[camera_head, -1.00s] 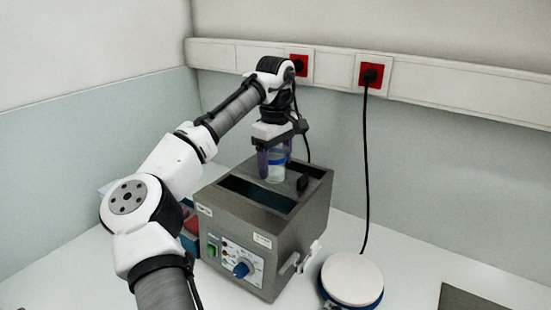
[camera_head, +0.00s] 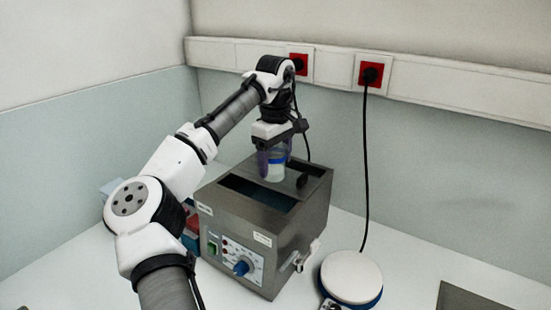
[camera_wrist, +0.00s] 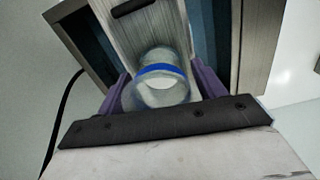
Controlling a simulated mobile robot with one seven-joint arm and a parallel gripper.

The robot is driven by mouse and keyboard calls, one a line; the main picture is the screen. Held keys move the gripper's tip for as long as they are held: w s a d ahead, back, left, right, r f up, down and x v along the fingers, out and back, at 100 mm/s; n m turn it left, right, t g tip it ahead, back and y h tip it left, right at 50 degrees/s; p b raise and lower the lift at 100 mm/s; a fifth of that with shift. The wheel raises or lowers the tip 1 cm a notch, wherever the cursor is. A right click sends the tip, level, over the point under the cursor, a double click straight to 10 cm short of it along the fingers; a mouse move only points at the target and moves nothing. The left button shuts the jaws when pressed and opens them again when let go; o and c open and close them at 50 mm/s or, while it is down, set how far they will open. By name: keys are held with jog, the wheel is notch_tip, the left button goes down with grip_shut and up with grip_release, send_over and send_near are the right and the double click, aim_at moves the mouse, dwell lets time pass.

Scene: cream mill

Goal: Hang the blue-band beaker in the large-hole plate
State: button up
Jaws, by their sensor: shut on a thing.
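The blue-band beaker (camera_head: 275,168) is clear with a blue band and pale contents. My gripper (camera_head: 274,160) is shut on it with purple fingers and holds it upright above the steel water bath (camera_head: 262,250). In the wrist view the beaker (camera_wrist: 158,88) sits between the two purple fingers of the gripper (camera_wrist: 162,92). Behind it is a metal plate (camera_wrist: 140,30) with a black handle, with dark openings of the bath on both sides. Whether the beaker's base touches the plate cannot be told. The large hole is not clearly visible.
The bath has a front panel with a blue knob (camera_head: 241,268) and a tap (camera_head: 306,256) at its right. A round white-topped device (camera_head: 352,279) stands to the right. A black cable (camera_head: 365,170) hangs from a red wall socket. Red and blue items are partly hidden left of the bath.

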jog(key=shift+f, duration=0.1)
jog(key=shift+f+b, duration=0.4)
jog(key=shift+f, duration=0.35)
jog(key=shift+f, duration=0.25)
jog(key=shift+f, duration=0.1)
